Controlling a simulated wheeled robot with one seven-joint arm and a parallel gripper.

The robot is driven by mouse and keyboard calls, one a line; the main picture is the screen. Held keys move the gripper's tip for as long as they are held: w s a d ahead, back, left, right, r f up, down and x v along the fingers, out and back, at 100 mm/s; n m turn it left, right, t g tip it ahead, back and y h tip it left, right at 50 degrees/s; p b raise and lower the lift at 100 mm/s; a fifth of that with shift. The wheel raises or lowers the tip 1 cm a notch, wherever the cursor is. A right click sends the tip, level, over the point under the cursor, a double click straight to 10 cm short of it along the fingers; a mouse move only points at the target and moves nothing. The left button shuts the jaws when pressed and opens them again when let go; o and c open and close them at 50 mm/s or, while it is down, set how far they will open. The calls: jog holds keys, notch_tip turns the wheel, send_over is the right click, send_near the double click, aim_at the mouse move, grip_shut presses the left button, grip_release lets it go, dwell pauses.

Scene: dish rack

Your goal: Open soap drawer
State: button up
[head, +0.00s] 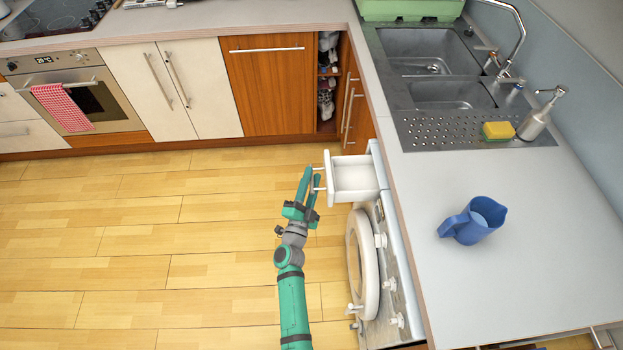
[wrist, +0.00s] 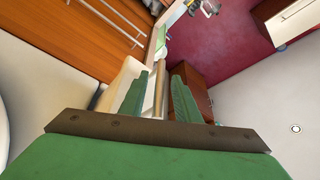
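The white soap drawer (head: 355,175) is pulled out from the top of the washing machine (head: 385,265), and its empty inside shows. Its handle (head: 319,180) is on the drawer's left face. My gripper (head: 311,174) is at this handle, to the left of the drawer front. In the wrist view, the two green fingers (wrist: 157,80) stand apart, with a thin bar, apparently the handle, between them. The white drawer front shows beside the left finger in that view. I cannot tell if a finger touches the bar.
The countertop (head: 450,280) overhangs the machine and carries a blue jug (head: 473,221), a yellow sponge (head: 498,131) and a soap dispenser (head: 538,115). The round washer door (head: 362,262) is below the drawer. The wooden floor (head: 150,230) to the left is clear.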

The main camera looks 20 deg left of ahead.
jog(key=v, duration=1)
jog(key=shift+s, duration=0.4)
jog(key=shift+w+f, duration=0.1)
jog(key=s+d+r+n+g, duration=0.1)
jog(key=s+d+r+n, duration=0.2)
jog(key=s, duration=0.7)
jog(key=s+d+r+n+g, duration=0.2)
jog(key=s+d+r+n, duration=0.2)
jog(key=s+d, duration=0.4)
jog(key=s+d+r+n+g, duration=0.2)
jog(key=s+d+r+n, duration=0.1)
jog(key=s, duration=1.1)
jog(key=shift+d+r+n, duration=0.25)
jog(key=shift+d+n, duration=0.45)
jog(key=shift+d, duration=0.45)
jog(key=shift+a, duration=0.1)
